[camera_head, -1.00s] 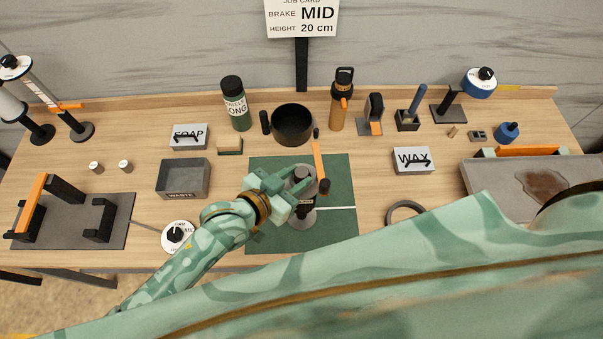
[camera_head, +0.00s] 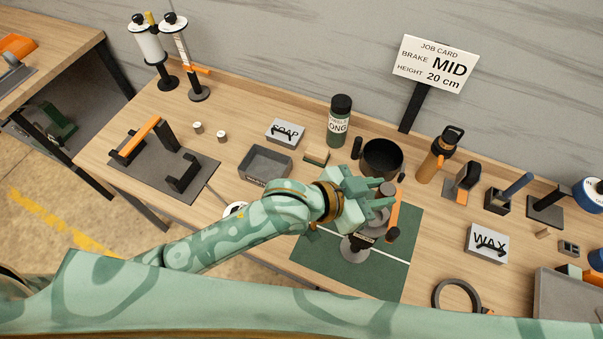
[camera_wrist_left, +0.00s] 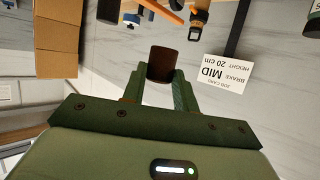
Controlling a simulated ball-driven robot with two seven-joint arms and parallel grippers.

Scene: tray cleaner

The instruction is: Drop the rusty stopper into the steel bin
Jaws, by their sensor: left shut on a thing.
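The rusty stopper (camera_wrist_left: 162,65) is a dark brown cylinder held between the fingertips in the left wrist view. My left gripper (camera_head: 380,194) is shut on it, above a grey upright device (camera_head: 357,248) on the green mat. In the head view the fingers partly cover the stopper. The steel bin (camera_head: 242,168) is the open grey box marked WASTE, left of my gripper and apart from it; its visible inside looks empty. My right gripper is not in view.
A soap box (camera_head: 285,132), sponge (camera_head: 316,157), green bottle (camera_head: 338,122) and black bowl (camera_head: 381,160) stand behind the bin and gripper. An orange bottle (camera_head: 436,160) and wax box (camera_head: 486,243) are to the right. My left forearm passes in front of the bin.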

